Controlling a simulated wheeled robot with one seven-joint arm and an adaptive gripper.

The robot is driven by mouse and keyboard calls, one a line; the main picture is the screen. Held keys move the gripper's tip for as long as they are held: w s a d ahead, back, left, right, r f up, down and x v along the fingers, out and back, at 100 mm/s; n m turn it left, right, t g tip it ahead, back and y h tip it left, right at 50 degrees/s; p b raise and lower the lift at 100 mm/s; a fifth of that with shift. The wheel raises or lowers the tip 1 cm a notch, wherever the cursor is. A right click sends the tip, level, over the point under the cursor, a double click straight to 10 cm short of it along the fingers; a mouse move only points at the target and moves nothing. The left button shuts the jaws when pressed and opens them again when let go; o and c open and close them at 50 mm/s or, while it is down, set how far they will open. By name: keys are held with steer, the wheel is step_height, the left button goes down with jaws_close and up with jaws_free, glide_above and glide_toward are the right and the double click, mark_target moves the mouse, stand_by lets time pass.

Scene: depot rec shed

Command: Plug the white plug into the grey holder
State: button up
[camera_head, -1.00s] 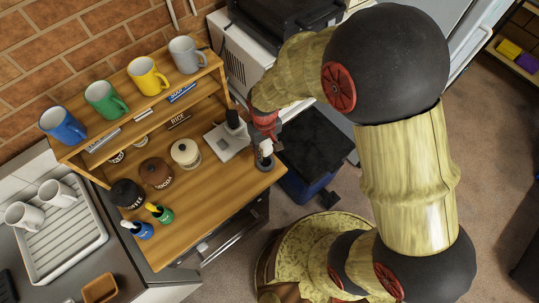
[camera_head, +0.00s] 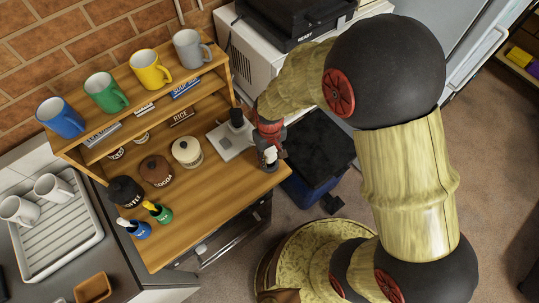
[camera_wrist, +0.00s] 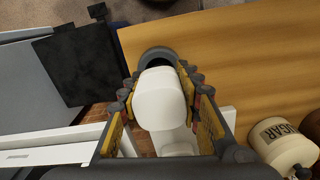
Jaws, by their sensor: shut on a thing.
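The white plug (camera_wrist: 160,98) is between the two fingers of my gripper (camera_wrist: 160,108) in the wrist view. It also shows as a small white spot (camera_head: 270,154) at the gripper's tip in the head view. My gripper (camera_head: 270,150) is shut on it, pointing down over the right end of the wooden counter. The grey holder (camera_wrist: 157,54) shows as a dark grey rounded rim just beyond the plug, by the counter edge. The plug hides part of it. I cannot tell whether the plug touches it or is inside it.
A white plate with a black block (camera_head: 236,130) stands just left of my gripper. A sugar jar (camera_head: 187,152) and other jars stand further left. Mugs line the shelf (camera_head: 134,104) above. A blue bin (camera_head: 312,180) stands right of the counter edge (camera_head: 262,190).

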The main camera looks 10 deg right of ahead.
steer(key=shift+f+b, duration=0.6)
steer(key=shift+f, duration=0.3)
stand_by(0.7)
